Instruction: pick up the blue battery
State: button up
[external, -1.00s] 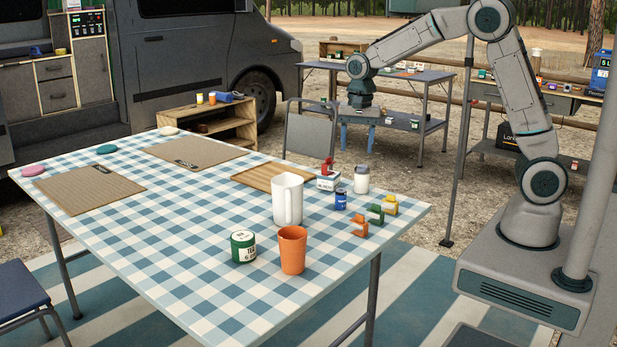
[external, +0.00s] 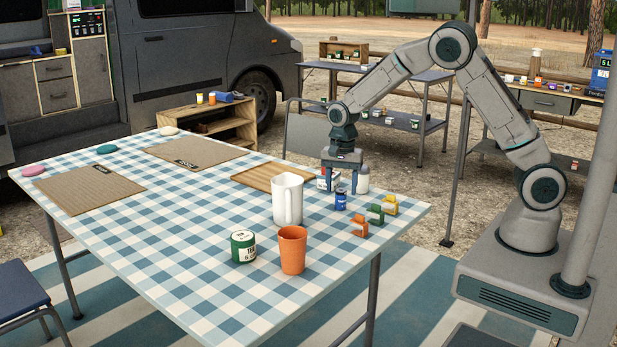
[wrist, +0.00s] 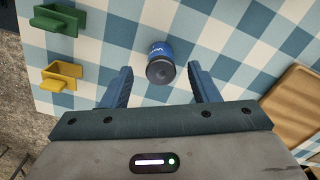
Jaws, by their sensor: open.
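The blue battery (external: 341,199) is a small blue cylinder with a dark top. It stands upright on the blue-and-white checked table (external: 165,237), right of the white pitcher. In the wrist view the battery (wrist: 160,62) shows ahead of my gripper, near the line between its fingers. My gripper (external: 341,194) points down over the table's right part, close to the battery. In the wrist view my gripper (wrist: 160,80) is open, with a blue finger on each side and nothing held. Whether the fingers are level with the battery is hard to tell.
Green (external: 375,214), yellow (external: 390,205) and orange (external: 360,226) clips lie right of the battery. A white pitcher (external: 287,200) stands to its left. A white jar (external: 363,180) and a wooden tray (external: 255,180) are behind. An orange cup (external: 292,250) and green tin (external: 243,247) stand in front.

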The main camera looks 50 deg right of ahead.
aim_at(341, 189)
notch_tip(341, 189, down, 5)
jog(key=shift+r, duration=0.2)
jog(key=c, duration=1.1)
jog(key=shift+c, duration=0.2)
jog(key=shift+r, duration=0.15)
